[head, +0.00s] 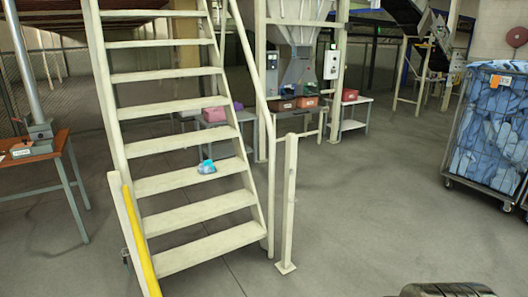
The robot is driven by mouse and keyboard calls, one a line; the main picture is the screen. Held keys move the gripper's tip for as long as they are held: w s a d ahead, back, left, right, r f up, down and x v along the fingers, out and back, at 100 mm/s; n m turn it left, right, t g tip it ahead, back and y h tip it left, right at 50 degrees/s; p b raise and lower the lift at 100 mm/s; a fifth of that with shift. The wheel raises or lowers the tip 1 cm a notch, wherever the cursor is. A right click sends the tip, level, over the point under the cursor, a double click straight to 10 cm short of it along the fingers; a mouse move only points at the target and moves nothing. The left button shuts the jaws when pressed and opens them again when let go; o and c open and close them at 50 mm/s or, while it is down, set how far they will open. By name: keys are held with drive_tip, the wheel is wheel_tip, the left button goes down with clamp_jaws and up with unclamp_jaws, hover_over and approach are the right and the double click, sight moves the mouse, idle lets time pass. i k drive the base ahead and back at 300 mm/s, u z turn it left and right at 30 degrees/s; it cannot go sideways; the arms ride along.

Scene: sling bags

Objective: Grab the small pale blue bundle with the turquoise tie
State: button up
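The small pale blue bundle (207,167) lies on a lower-middle tread of the cream metal stairs (190,217) in the head view. It sits towards the right part of that tread, beyond the step's front edge. A brighter turquoise patch shows on it, likely the tie, but it is too small to make out clearly. My gripper is not in view.
A handrail post (289,205) stands right of the stairs, and a yellow rail (140,242) runs at their lower left. A wooden table (38,150) is at left. A wheeled cage of blue bags (492,128) stands at right. Open floor (375,205) lies between.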

sight(207, 167)
drive_tip(key=u, duration=0.2)
drive_tip(key=i, duration=1.6)
drive_tip(key=u, duration=0.55)
drive_tip(key=i, duration=0.75)
drive_tip(key=u, duration=0.55)
drive_tip(key=i, duration=1.3)
drive_tip(key=u, duration=0.35)
